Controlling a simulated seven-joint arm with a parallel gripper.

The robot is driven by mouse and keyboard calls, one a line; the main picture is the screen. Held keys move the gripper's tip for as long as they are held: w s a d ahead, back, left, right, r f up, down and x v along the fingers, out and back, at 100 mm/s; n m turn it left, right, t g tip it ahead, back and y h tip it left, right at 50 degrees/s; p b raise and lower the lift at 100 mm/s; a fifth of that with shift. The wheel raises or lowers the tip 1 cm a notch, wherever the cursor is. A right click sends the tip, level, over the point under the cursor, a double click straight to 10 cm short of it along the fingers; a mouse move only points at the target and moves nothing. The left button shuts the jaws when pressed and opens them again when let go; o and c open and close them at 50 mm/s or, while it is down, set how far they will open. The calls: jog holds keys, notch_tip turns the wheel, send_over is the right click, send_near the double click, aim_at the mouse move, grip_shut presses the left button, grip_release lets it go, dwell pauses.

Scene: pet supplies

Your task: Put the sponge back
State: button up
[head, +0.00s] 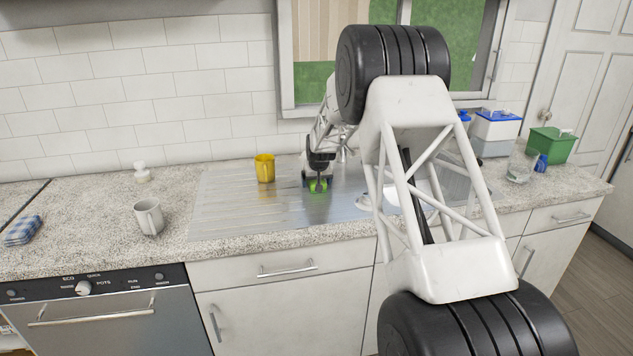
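A small green block, seemingly the sponge (323,188), is at the right end of the metal drainboard, beside the sink. My gripper (318,180) reaches down from my arm right at the green block, with its dark fingers over it. The fingers and the block are small and overlap in this view. I cannot tell whether the fingers are closed on it, or whether it rests on the metal. My large arm links hide part of the sink behind them.
A yellow mug (265,168) stands on the drainboard (228,205) just left of my gripper. A grey mug (149,217), a white bottle (142,172) and a checked cloth (22,231) are further left. At right are a clear glass (520,166), a green container (551,146) and a blue-lidded box (496,133).

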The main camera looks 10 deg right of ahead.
jog(key=shift+r, duration=0.1)
jog(key=shift+s+r, duration=0.25)
jog(key=shift+r, duration=0.4)
jog(key=shift+s+f, duration=0.1)
jog(key=shift+s, duration=5.9)
jog(key=s+a+r, duration=0.1)
jog(key=s+r, duration=0.5)
jog(key=s, duration=0.3)
jog(key=s+a+r+g, duration=0.1)
jog(key=s+r, duration=0.5)
jog(key=s, duration=0.3)
jog(key=s+a+r, duration=0.2)
jog(key=s+r, duration=0.4)
jog(key=s, duration=0.4)
jog(key=s+a+r+g, duration=0.1)
jog(key=s, duration=2.9)
jog(key=shift+s+r, duration=0.15)
jog(key=shift+s, duration=0.05)
jog(key=shift+a, duration=0.1)
